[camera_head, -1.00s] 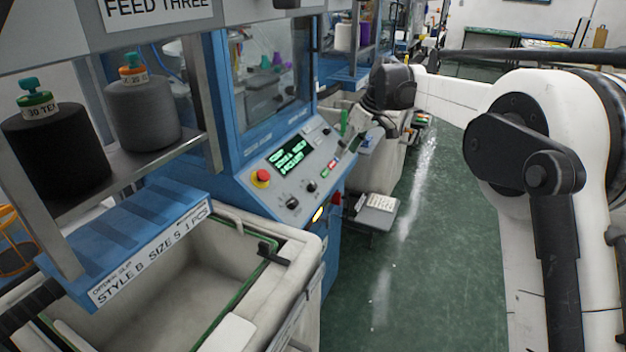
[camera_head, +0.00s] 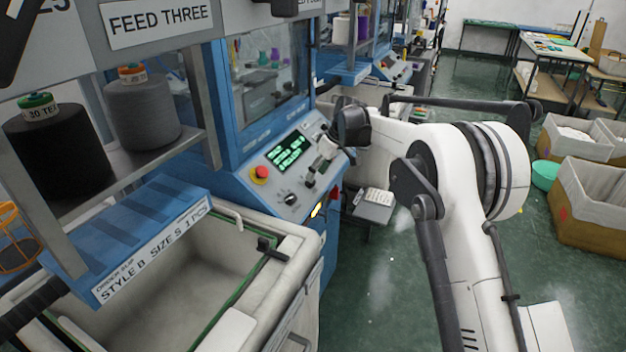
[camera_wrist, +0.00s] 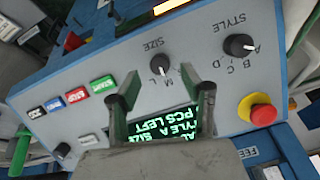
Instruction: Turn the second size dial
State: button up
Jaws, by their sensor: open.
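The size dial (camera_wrist: 160,64) is a black knob on the grey control panel (camera_wrist: 205,60), under the word SIZE, with M and L readable beside it. In the wrist view the panel appears upside down. My gripper (camera_wrist: 160,88) is open, its two fingertips spread to the left and right of the dial in the picture, with nothing between them. The dial shows just beyond the tips; I cannot tell whether they touch the panel. The style dial (camera_wrist: 238,45) is to the right, its white mark toward A. In the head view my gripper (camera_head: 324,158) hangs over the panel's right part.
A red stop button (camera_wrist: 262,114) on a yellow base and a lit green-text screen (camera_wrist: 150,128) are close to my fingers. Several coloured buttons (camera_wrist: 78,95) line the panel's left. An order slip (camera_head: 150,255) reads STYLE B SIZE S 1 PCS. An open bin (camera_head: 185,290) stands before the machine.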

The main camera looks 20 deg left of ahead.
aim_at(314, 181)
jog(key=shift+x, duration=1.9)
grip_shut()
jog(key=shift+m, duration=0.3)
jog(key=m+g+b, duration=0.1)
jog(key=m+b, duration=0.1)
jog(key=m, duration=0.1)
jog(key=shift+f+y, duration=0.1)
jog(key=shift+y, duration=0.2)
jog(key=shift+w+m+g+y+b, duration=0.1)
jog(key=shift+m+g+y+b, duration=0.3)
jog(key=shift+m+b, duration=1.25)
jog(key=shift+m+p, duration=0.55)
jog(key=shift+m, duration=0.2)
